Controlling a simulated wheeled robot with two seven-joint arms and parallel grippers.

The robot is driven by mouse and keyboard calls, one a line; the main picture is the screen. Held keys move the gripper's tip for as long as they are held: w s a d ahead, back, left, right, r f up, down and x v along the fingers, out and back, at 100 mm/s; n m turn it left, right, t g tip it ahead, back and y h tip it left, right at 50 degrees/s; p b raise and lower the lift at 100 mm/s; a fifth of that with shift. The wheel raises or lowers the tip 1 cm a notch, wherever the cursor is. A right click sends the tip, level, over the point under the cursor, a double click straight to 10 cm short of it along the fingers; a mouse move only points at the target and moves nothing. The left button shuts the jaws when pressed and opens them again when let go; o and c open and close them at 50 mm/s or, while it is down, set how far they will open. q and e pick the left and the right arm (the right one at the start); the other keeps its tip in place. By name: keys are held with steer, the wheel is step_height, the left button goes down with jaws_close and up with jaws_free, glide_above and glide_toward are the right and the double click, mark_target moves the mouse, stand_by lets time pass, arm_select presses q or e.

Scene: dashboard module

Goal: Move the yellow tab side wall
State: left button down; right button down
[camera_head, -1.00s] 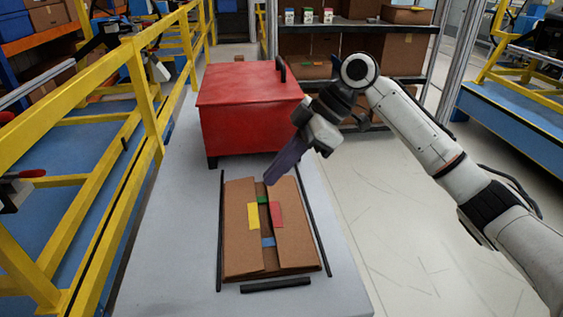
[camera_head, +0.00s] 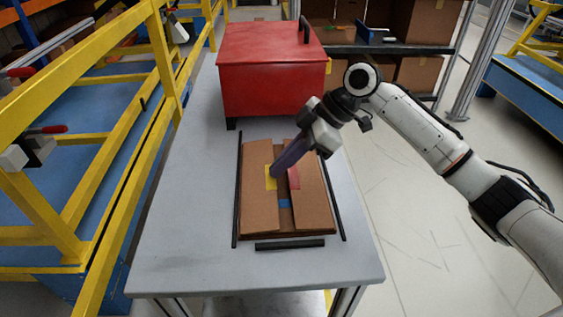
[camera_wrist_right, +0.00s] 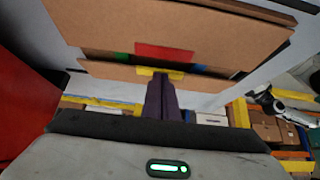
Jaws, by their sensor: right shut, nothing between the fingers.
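A flat brown cardboard box (camera_head: 262,205) lies on the grey table, its side walls folded in with a narrow gap between them. The yellow tab (camera_head: 269,184) is on the left side wall's inner edge; it also shows in the right wrist view (camera_wrist_right: 147,71). A red tab (camera_head: 294,178) is on the right wall, and a blue tab (camera_head: 285,203) is in the gap near the front. A green tab (camera_wrist_right: 122,57) shows in the wrist view. My right gripper (camera_head: 276,173) is shut and empty, its purple fingertips at the yellow tab; contact is unclear. My left gripper is not in view.
Black strips (camera_head: 290,244) on the table border the box. A red lidded container (camera_head: 272,85) stands behind it. Yellow railing (camera_head: 160,80) runs along the left. The table's front (camera_head: 200,270) is clear.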

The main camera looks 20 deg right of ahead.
steer(key=shift+s+d+f+y+b, duration=0.1)
steer(key=shift+d+f+y+b, duration=0.1)
steer(key=shift+f, duration=0.25)
steer(key=shift+d+f+y+b, duration=0.1)
steer(key=shift+f+y+b, duration=0.1)
steer(key=shift+f, duration=0.25)
steer(key=shift+r, duration=0.1)
